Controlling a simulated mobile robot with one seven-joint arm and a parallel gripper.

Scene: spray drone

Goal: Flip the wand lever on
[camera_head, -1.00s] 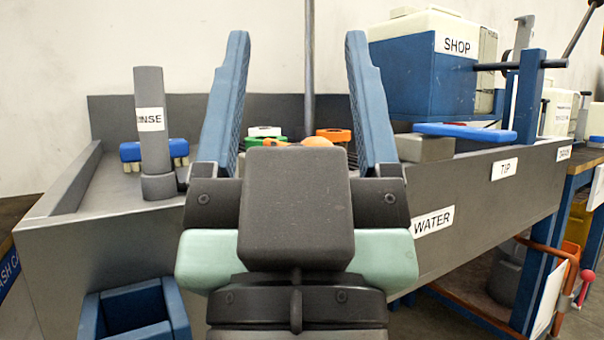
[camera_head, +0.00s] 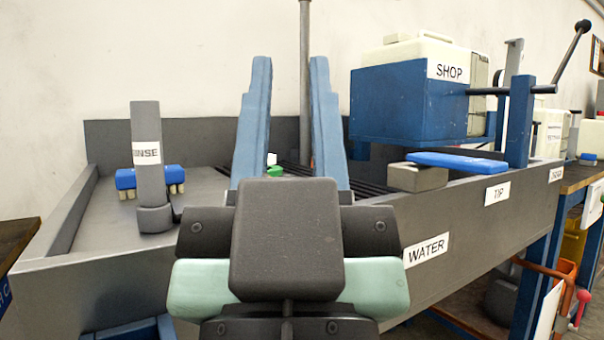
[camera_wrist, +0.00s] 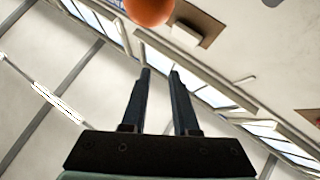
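I cannot identify the wand lever for certain in either view. My gripper (camera_head: 290,62) is raised in the middle of the head view, its two blue fingers apart, with nothing visible held between them. In the wrist view my gripper (camera_wrist: 160,70) also shows a narrow gap between the fingers. An orange ball (camera_wrist: 148,9) shows just beyond the fingertips at the top of the wrist view; whether it belongs to the lever I cannot tell. A thin grey pole (camera_head: 305,90) stands behind the gap. The gripper body hides part of the bench.
A grey sink bench (camera_head: 110,235) spans the view. A grey post labelled RINSE (camera_head: 149,180) and a blue brush (camera_head: 125,179) stand left. A blue-and-white SHOP tank (camera_head: 405,105), a blue flat piece (camera_head: 455,160) and a dark-knobbed rod (camera_head: 570,52) are right.

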